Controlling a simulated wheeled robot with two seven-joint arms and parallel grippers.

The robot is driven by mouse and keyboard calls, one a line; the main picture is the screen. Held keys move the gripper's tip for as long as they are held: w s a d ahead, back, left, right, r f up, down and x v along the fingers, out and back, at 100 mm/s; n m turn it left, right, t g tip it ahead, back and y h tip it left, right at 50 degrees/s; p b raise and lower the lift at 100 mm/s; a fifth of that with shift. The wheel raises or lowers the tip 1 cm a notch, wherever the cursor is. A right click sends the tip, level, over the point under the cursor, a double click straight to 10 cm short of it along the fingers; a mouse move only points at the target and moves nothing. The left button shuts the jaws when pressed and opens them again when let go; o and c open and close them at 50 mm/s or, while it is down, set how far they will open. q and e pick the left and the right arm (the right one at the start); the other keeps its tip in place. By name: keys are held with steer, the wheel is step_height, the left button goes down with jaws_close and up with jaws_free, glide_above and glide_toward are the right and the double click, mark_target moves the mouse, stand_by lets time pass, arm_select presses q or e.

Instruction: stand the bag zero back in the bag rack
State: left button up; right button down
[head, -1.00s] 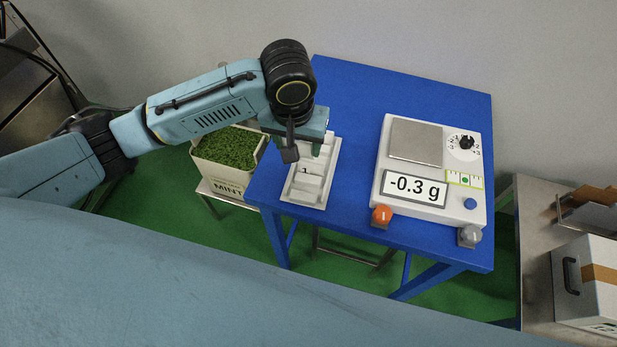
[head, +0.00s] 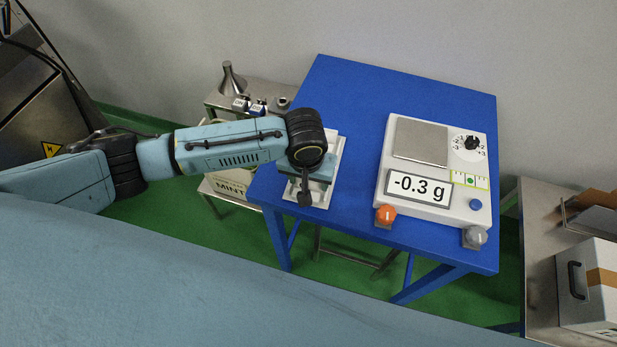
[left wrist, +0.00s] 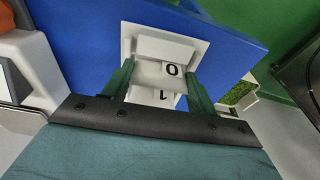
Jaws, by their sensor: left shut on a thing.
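The bag rack (head: 341,147) is a white tray at the left edge of the blue table, mostly covered by my left arm in the head view. Its rim and white dividers show in the left wrist view (left wrist: 126,42). My left gripper (left wrist: 158,74) is over the rack, pointing down, its fingers shut on bag zero (left wrist: 152,71), a white packet marked 0. Bag zero is at the rack, beside a white piece marked 1 (left wrist: 162,95). I cannot tell whether its bottom touches the rack floor. The head view hides the fingertips and the bag. My right gripper is not in view.
A scale (head: 436,190) reading -0.3 g, with an orange knob (head: 385,215) and a grey knob, stands right of the rack. The blue table (head: 350,90) is clear behind the rack.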

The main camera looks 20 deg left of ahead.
arm_select(q)
steer(key=shift+f, duration=0.15)
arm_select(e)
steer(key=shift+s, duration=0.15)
arm_select(q)
steer(key=shift+s+f, duration=0.4)
steer(key=shift+f, duration=0.2)
steer(key=o, duration=0.7)
steer(key=shift+o, duration=1.1)
steer(key=shift+w+f, duration=0.1)
steer(key=shift+w+r, duration=0.1)
steer(key=shift+r, duration=0.15)
step_height(320, 180, up, 13)
steer(key=s+p, duration=0.1)
steer(key=p, duration=0.1)
steer(key=shift+s, duration=0.2)
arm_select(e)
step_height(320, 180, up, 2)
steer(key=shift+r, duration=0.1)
